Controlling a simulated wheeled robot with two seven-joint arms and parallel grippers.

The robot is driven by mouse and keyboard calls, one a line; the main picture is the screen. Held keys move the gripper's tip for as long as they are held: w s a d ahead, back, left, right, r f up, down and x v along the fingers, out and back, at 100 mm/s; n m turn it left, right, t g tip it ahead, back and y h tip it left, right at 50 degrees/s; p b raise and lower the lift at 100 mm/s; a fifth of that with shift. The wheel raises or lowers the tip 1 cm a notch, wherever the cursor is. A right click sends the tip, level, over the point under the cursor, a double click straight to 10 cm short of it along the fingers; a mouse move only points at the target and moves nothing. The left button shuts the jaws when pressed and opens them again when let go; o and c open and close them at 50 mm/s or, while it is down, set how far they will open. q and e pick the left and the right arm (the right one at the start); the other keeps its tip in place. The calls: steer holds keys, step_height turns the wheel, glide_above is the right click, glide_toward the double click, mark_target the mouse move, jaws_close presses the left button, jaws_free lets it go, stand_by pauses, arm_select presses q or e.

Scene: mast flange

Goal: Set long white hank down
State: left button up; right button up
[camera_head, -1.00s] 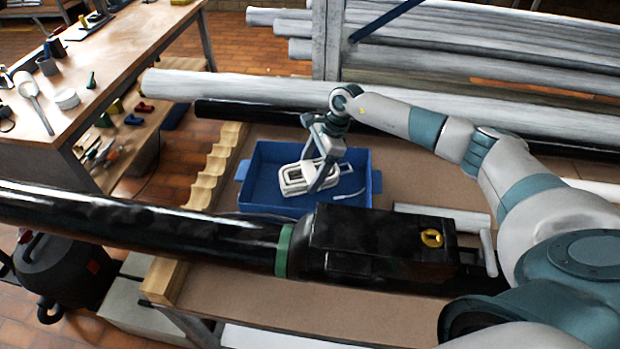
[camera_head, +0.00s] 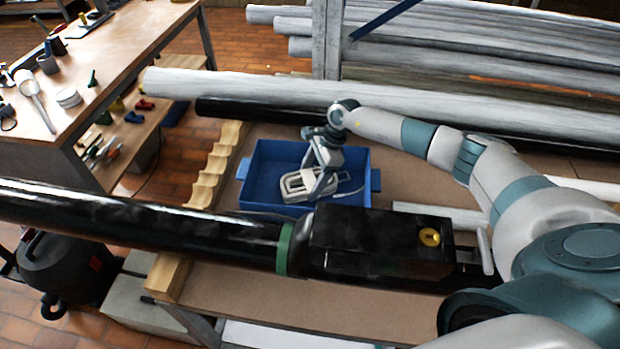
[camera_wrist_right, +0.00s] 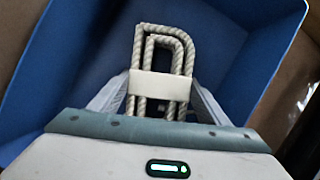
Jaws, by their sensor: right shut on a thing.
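The long white hank (camera_head: 299,184) is a looped bundle of white rope with a pale band around its middle. It is in or just above the blue tray (camera_head: 255,176). My right gripper (camera_head: 322,188) reaches down into the tray and is shut on the hank. In the right wrist view the hank (camera_wrist_right: 164,55) stands out beyond the fingers of the right gripper (camera_wrist_right: 158,105), over the blue tray floor. A loose white rope end lies right of the gripper. Whether the hank touches the tray floor I cannot tell. My left gripper is not in view.
A long black mast (camera_head: 140,220) with a green ring and a black box end (camera_head: 375,240) lies in front of the tray. Wooden scalloped rests (camera_head: 215,165) stand left of it. Pale and black poles lie behind. The brown bench top (camera_head: 290,309) is bare in front.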

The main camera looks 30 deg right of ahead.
steer(key=shift+f, duration=0.15)
steer(key=o, duration=1.2)
steer(key=shift+c, duration=0.2)
steer(key=shift+r, duration=0.2)
steer(key=shift+d+r+b, duration=0.25)
steer(key=shift+r+b, duration=0.1)
steer(key=shift+r, duration=0.05)
steer(key=b+v, duration=0.4)
steer(key=v, duration=0.7)
steer(key=shift+s, duration=0.1)
